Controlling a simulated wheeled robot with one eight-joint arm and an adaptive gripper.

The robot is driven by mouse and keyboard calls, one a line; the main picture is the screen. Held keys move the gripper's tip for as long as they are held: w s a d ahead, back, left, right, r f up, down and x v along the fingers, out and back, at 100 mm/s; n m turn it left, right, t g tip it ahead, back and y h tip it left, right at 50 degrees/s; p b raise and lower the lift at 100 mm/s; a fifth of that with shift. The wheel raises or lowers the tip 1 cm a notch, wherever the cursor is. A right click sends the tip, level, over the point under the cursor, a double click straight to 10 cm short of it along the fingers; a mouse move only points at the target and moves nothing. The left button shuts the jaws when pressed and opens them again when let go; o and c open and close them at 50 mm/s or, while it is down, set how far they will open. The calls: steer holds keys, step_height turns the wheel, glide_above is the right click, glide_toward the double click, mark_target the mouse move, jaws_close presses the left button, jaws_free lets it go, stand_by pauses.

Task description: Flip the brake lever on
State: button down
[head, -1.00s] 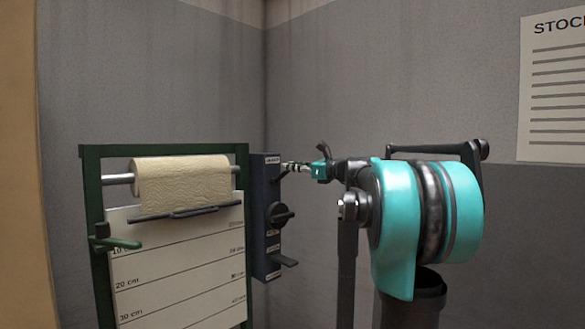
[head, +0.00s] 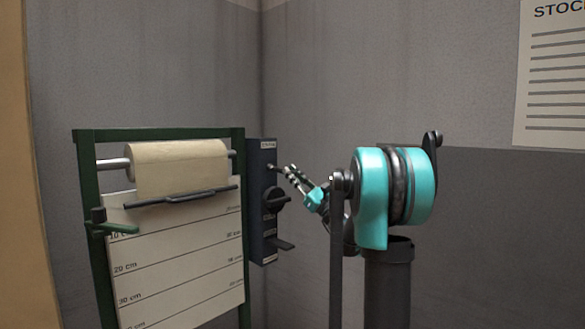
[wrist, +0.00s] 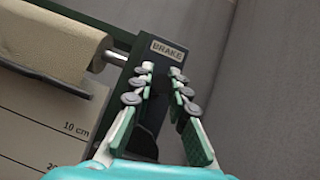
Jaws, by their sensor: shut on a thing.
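A dark control panel (head: 262,225) is fixed to the right side of a green stand. Its top label reads BRAKE in the wrist view (wrist: 167,50). The small brake lever (head: 273,165) sticks out just below the top label. My gripper (head: 287,172) is at the lever's outer end, tilted with its fingers up and to the left. In the wrist view my gripper (wrist: 163,74) has its two fingers below the BRAKE label, shut on the lever with a narrow gap between them. The lever's tip is hidden there, and its exact position is hard to tell.
A black rotary knob (head: 275,199) and a lower lever (head: 283,244) project from the same panel below my gripper. A paper roll (head: 180,168) hangs on the green stand (head: 87,190), above a white board (head: 180,265). Grey walls stand close behind.

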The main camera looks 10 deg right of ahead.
steer(key=shift+w+a+f+n+t+y, duration=0.1)
steer(key=shift+f+n+t+y, duration=0.2)
steer(key=shift+f+y, duration=0.4)
steer(key=shift+f, duration=0.1)
steer(key=c, duration=1.4)
jaws_free()
steer(key=shift+c, duration=0.2)
steer(key=v, duration=1.2)
steer(key=shift+a, duration=0.1)
